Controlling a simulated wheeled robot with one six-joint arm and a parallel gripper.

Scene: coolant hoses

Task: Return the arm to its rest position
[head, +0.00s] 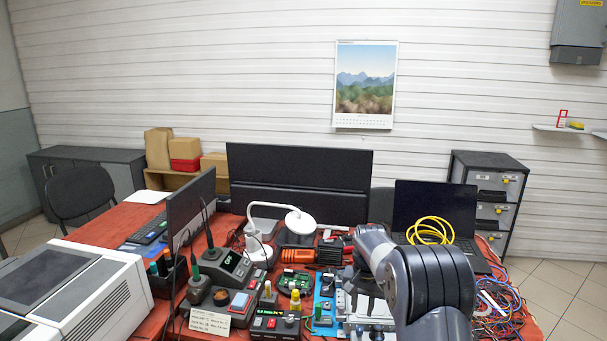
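My arm rises from the bottom right in the head view, over the front of the table, with its dark bent links in front of the laptop. Its grey wrist end points left and down above the cluttered work area. My gripper's fingers cannot be made out against the grey parts there, so I cannot see whether they are open or shut, or whether they hold anything. A blue fixture plate (325,311) with small fittings lies just left of the arm.
The red-covered table (112,232) is crowded. A white printer-like machine (75,295) stands left, a soldering station (228,266) and white lamp (297,221) mid-table. A laptop (405,205) with a yellow cable coil (430,230) is behind my arm; tangled wires (500,305) lie right.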

